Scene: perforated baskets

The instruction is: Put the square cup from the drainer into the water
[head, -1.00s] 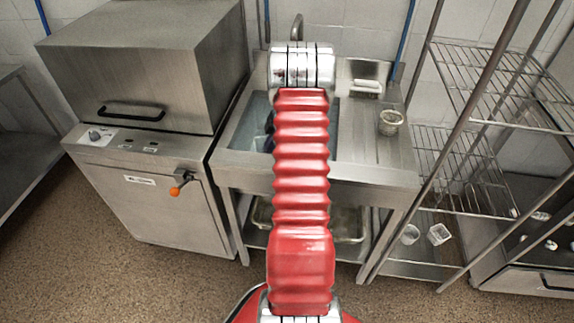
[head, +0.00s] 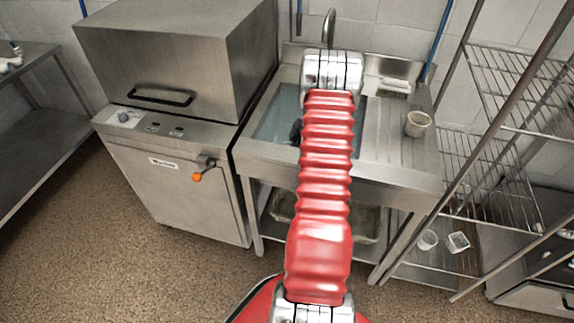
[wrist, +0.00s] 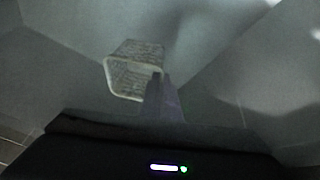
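The square cup (wrist: 123,88), a mesh-walled cup with a pale rim, shows in the wrist view with its square mouth towards the camera. My gripper (wrist: 161,84) overlaps the cup's right rim corner; its dark fingers look shut on the wall. In the head view my gripper (head: 297,131) is a dark shape over the sink basin, partly behind my red arm, and the held cup is hidden. The sink basin (head: 273,118) looks blue-grey; I cannot tell whether the cup touches water. The ribbed drainer (head: 390,150) lies right of the basin.
A round cup (head: 417,123) stands on the drainer. A tap (head: 328,28) rises behind the basin. A steel dishwasher (head: 175,70) stands left and a wire rack (head: 490,150) right. A round cup (head: 427,240) and a squarish one (head: 458,242) sit on the low shelf.

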